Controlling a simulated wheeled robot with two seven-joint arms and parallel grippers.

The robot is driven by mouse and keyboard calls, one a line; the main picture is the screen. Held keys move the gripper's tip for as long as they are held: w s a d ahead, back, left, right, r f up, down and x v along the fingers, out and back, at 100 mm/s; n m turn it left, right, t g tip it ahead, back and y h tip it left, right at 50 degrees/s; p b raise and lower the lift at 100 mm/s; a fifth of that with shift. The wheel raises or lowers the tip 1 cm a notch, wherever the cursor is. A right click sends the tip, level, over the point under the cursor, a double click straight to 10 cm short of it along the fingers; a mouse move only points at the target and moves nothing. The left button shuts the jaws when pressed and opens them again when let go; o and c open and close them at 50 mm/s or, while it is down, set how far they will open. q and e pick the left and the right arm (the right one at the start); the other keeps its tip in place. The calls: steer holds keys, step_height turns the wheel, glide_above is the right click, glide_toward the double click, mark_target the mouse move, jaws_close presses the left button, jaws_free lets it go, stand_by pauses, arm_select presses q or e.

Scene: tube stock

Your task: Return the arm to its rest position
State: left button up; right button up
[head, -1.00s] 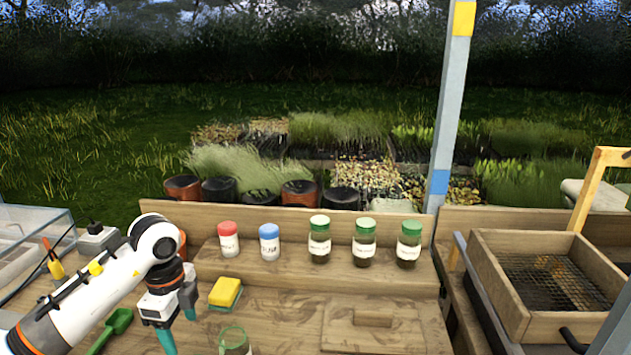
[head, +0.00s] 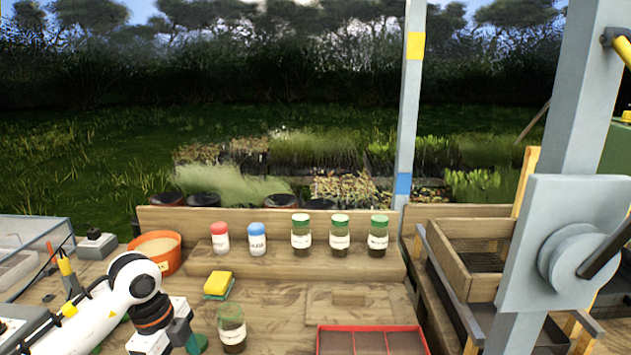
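My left arm comes in from the lower left, and its gripper (head: 178,338) hangs low over the bench, left of an open glass jar. Its fingertips are cut off or hidden at the bottom edge, so I cannot tell if it is open. The open jar (head: 232,329) has dark contents and stands upright on the bench, apart from the gripper as far as I can see. A small green piece (head: 198,344) shows between them; what it is stays unclear. My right gripper is not in view.
Red-, blue- and green-lidded jars (head: 301,236) stand on the shelf (head: 280,267). A yellow sponge (head: 217,283), an orange pot (head: 158,250) and a red divided tray (head: 368,338) are on the bench. A grey post (head: 560,200) with a plate blocks the right side.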

arm_select(q)
steer(key=s+d+r+m+h, duration=0.1)
steer(key=s+d+m+h, duration=0.25)
steer(key=d+h, duration=0.9)
steer(key=d+r+n+t+h, duration=0.2)
steer(key=d+r+t+h, duration=0.3)
steer(key=d+r+t, duration=0.45)
steer(key=w+a+f+n+t+y, duration=0.2)
steer(key=w+a+n+t+y, duration=0.1)
steer(key=a+n+t+y, duration=1)
steer(key=s+a+f+n+g+y, duration=0.3)
steer(key=f+n+g+y, duration=0.1)
steer(key=f, duration=0.2)
steer(key=s+a+f+n+g+y, duration=0.2)
steer(key=a+f+n+g+y, duration=0.15)
steer(key=f, duration=0.25)
steer(key=s+f+m+g+h, duration=0.1)
steer(key=s+f+g, duration=1.2)
steer(key=s, duration=0.6)
step_height(320, 180, down, 26)
steer(key=s+f, duration=0.1)
steer(key=s, duration=0.1)
steer(key=s+a+f+g, duration=0.1)
steer(key=s+a+f, duration=0.1)
steer(key=s+f, duration=1.3)
steer(key=shift+s, duration=0.55)
